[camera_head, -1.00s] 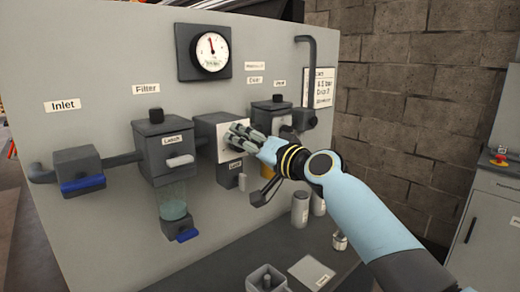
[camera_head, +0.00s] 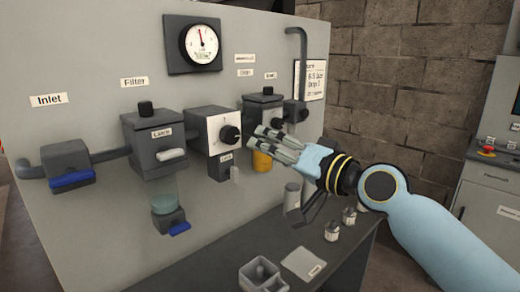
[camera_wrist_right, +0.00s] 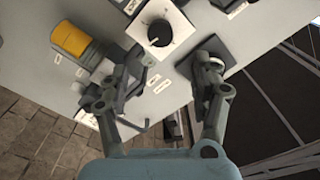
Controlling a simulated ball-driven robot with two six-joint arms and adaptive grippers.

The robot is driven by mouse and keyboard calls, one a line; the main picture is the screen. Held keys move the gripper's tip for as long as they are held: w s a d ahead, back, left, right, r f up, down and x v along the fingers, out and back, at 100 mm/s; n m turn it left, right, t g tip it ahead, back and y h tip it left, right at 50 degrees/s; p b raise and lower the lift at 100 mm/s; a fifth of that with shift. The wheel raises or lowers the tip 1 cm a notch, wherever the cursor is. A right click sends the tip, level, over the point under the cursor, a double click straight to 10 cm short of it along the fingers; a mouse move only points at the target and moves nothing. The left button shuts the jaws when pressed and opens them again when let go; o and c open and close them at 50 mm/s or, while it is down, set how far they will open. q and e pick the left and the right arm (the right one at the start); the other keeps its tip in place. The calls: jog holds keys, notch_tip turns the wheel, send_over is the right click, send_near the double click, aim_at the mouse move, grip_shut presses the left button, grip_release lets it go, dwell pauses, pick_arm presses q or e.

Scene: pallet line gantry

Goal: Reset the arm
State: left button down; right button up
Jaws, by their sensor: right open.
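My right arm (camera_head: 440,230) is light blue and comes in from the lower right in the head view. Its gripper (camera_head: 268,145) is open and empty, in front of the panel near the black round knob (camera_head: 231,135) on the regulator box (camera_head: 205,124). In the right wrist view the two fingers of my right gripper (camera_wrist_right: 165,75) stand apart with nothing between them. The knob (camera_wrist_right: 159,33) shows beyond the fingers there, apart from them. My left gripper is not in view.
The grey panel (camera_head: 100,40) carries a gauge (camera_head: 202,43), inlet valve (camera_head: 68,165), filter housing (camera_head: 155,140) and a yellow bowl (camera_head: 262,160). Below, a dark bench (camera_head: 250,245) holds a grey tray (camera_head: 262,276), a pale plate (camera_head: 303,262) and small cylinders (camera_head: 332,228). A cabinet (camera_head: 490,190) stands right.

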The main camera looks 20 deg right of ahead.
jog(key=s+a+f+n+g, duration=0.3)
jog(key=s+f+g, duration=0.1)
jog(key=s+f, duration=0.4)
jog(key=s+d+f+n+g+h, duration=0.1)
jog(key=s+d+f+g+h, duration=0.15)
jog(key=s, duration=0.55)
jog(key=s+d+f+n+g+h, duration=0.1)
jog(key=s+d+f+g+h, duration=0.1)
jog(key=s+f+g, duration=0.35)
jog(key=s+d+f+n+g+h, duration=0.1)
jog(key=s+d+h, duration=0.15)
jog(key=s, duration=0.65)
jog(key=s+d+f+g+b, duration=0.15)
jog(key=f+b, duration=0.35)
jog(key=f, duration=1.5)
jog(key=s+d+f+g+b, duration=0.1)
jog(key=s+f+b, duration=0.35)
jog(key=f, duration=1.55)
jog(key=s+f+b, duration=0.8)
jog(key=s+f, duration=0.7)
jog(key=f, duration=0.5)
jog(key=shift+s+d+f+m, duration=0.2)
jog(key=shift+d+f+m, duration=0.05)
jog(key=shift+d+m, duration=0.2)
